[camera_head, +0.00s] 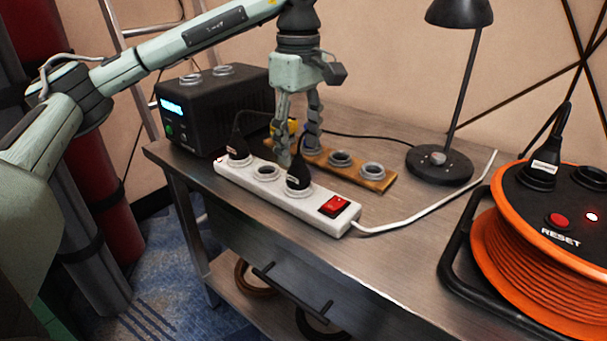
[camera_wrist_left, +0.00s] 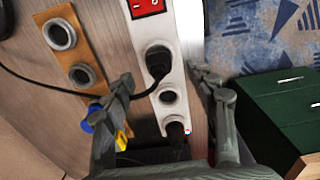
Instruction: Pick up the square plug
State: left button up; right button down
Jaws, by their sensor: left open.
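A white power strip (camera_head: 253,185) lies on the metal table. Two black plugs stand in it, one near its left end (camera_head: 238,149) and one near its middle (camera_head: 298,178); I cannot tell which is the square one. In the left wrist view they show near the bottom (camera_wrist_left: 176,131) and higher up (camera_wrist_left: 157,63), with an empty socket (camera_wrist_left: 168,97) between them. My left gripper (camera_head: 298,147) is open and points down above the strip. In the left wrist view its fingers (camera_wrist_left: 170,88) lie on either side of the strip, with nothing held. My right gripper is not in view.
A wooden socket strip (camera_head: 373,181) lies behind the power strip, with yellow (camera_wrist_left: 120,140) and blue (camera_wrist_left: 88,118) pieces beside my finger. A black power unit (camera_head: 215,110) stands back left. A lamp (camera_head: 440,165) and an orange cable reel (camera_head: 510,255) stand right.

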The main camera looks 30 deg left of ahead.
aim_at(298, 161)
pick_arm(q)
jog(key=f, duration=0.5)
jog(key=shift+w+a+f, duration=0.15)
jog(key=shift+a, duration=0.05)
jog(key=shift+c, duration=0.2)
jog(key=c, duration=1.2)
grip_shut()
